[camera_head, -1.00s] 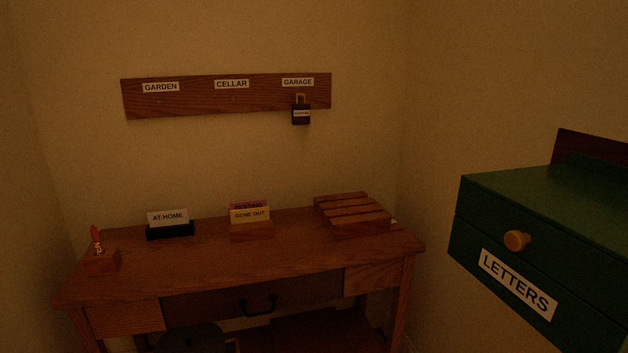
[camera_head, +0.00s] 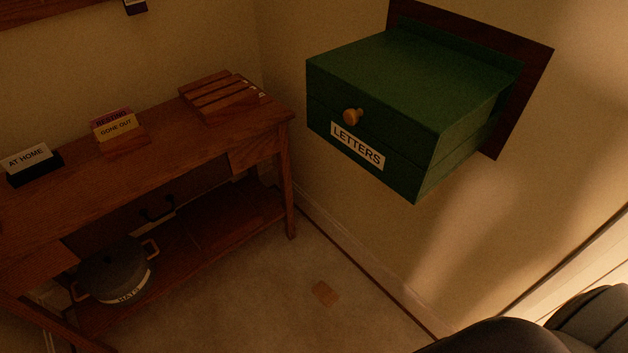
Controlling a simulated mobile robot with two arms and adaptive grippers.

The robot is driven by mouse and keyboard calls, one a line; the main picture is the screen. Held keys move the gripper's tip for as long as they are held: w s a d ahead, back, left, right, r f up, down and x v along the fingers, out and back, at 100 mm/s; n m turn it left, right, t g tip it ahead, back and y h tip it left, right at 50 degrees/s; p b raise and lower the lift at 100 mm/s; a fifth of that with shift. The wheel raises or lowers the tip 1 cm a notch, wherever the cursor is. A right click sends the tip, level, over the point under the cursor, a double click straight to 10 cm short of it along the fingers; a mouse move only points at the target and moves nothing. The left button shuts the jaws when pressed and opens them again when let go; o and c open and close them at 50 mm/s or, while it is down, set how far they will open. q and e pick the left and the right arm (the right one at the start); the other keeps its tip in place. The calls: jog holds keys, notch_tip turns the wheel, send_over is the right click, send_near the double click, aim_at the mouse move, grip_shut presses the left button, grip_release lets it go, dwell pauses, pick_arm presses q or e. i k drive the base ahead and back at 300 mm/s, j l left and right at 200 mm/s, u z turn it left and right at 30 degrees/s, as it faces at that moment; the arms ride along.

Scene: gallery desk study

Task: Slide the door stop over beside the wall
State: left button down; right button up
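A small flat reddish-brown block (camera_head: 325,293), which looks like the door stop, lies on the pale floor (camera_head: 265,315) in the head view. It is right of the desk and apart from the wall (camera_head: 350,215) behind it, with bare floor between them. Its exact shape is hard to tell in the dim light. Neither of my grippers shows in the view.
A green letters box (camera_head: 400,80) juts from the wall above the floor. A wooden desk (camera_head: 70,205) stands at left, with a dark pot (camera_head: 115,275) on its low shelf. Dark rounded shapes fill the lower right corner. Floor around the block is clear.

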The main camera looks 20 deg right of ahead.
aim_at(324, 294)
jog(key=z, duration=0.8)
